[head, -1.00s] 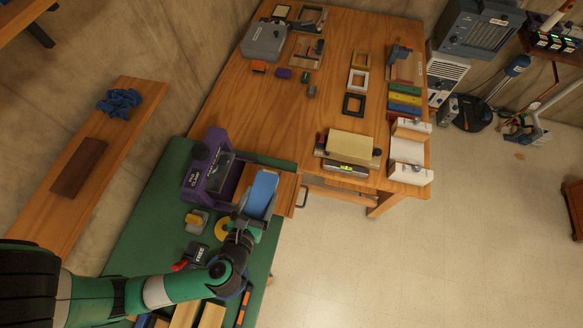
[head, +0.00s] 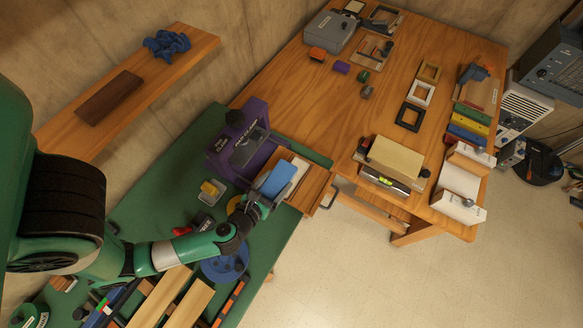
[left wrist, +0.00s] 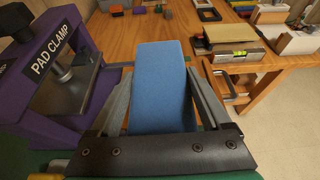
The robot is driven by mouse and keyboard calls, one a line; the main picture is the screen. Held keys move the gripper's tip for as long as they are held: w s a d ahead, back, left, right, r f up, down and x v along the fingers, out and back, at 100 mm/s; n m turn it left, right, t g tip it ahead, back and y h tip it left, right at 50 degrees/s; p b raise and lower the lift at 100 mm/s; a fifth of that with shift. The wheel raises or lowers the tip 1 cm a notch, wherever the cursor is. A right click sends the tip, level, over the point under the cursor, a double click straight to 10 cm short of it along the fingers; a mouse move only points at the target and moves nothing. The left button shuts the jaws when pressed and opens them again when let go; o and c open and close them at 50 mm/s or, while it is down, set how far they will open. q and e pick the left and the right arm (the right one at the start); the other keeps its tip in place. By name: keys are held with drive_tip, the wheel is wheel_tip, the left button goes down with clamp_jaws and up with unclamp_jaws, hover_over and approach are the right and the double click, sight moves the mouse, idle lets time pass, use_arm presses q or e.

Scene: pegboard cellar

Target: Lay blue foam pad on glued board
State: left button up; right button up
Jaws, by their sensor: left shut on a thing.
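The blue foam pad (head: 278,180) is in my left gripper (head: 265,196), which is shut on it. In the left wrist view the pad (left wrist: 160,80) lies lengthwise between the two grey fingers. It is just right of the purple pad clamp (head: 225,158), which also shows in the left wrist view (left wrist: 85,110). A brown board (head: 314,183) with a pale strip (head: 299,171) shows beside and partly under the pad in the head view. The pad hides part of it, and I cannot tell whether they touch. My right gripper is out of view.
A green bench top (head: 160,165) carries a yellow-and-grey block (head: 211,190), a blue disc (head: 226,264) and wooden strips (head: 190,302). The wooden table (head: 300,90) behind holds frames, a box and a spirit-level fixture (head: 390,165). A shelf (head: 150,75) runs along the wall.

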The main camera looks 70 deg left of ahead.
sight(283, 173)
use_arm(q)
drive_tip(key=x, duration=0.5)
drive_tip(key=shift+a+f, duration=0.1)
drive_tip(key=shift+a, duration=0.15)
drive_tip(key=w+f+b, duration=0.1)
drive_tip(key=w+a+f+b, duration=0.1)
drive_tip(key=f, duration=0.1)
drive_tip(key=a+f+b, duration=0.1)
drive_tip(key=f, duration=0.1)
drive_tip(key=shift+w+a, duration=0.1)
drive_tip(key=shift+w, duration=0.3)
drive_tip(key=shift+w+a, duration=0.1)
drive_tip(key=shift+w, duration=0.1)
drive_tip(key=f+b, duration=0.3)
drive_tip(key=shift+w+a+f, duration=0.3)
drive_tip(key=shift+w+f, duration=0.05)
drive_tip(key=shift+f, duration=0.05)
drive_tip(key=shift+s+f+b, duration=0.1)
drive_tip(key=shift+f+b, duration=0.2)
drive_tip(key=shift+r, duration=0.25)
drive_tip(key=shift+f, duration=0.25)
drive_tip(key=o, duration=1.1)
drive_tip(key=shift+r, duration=0.1)
drive_tip(key=shift+o, duration=0.2)
drive_tip(key=shift+r+p, duration=0.25)
drive_tip(key=shift+p, duration=0.05)
drive_tip(key=shift+p+v, duration=0.55)
drive_tip(key=shift+v, duration=5.5)
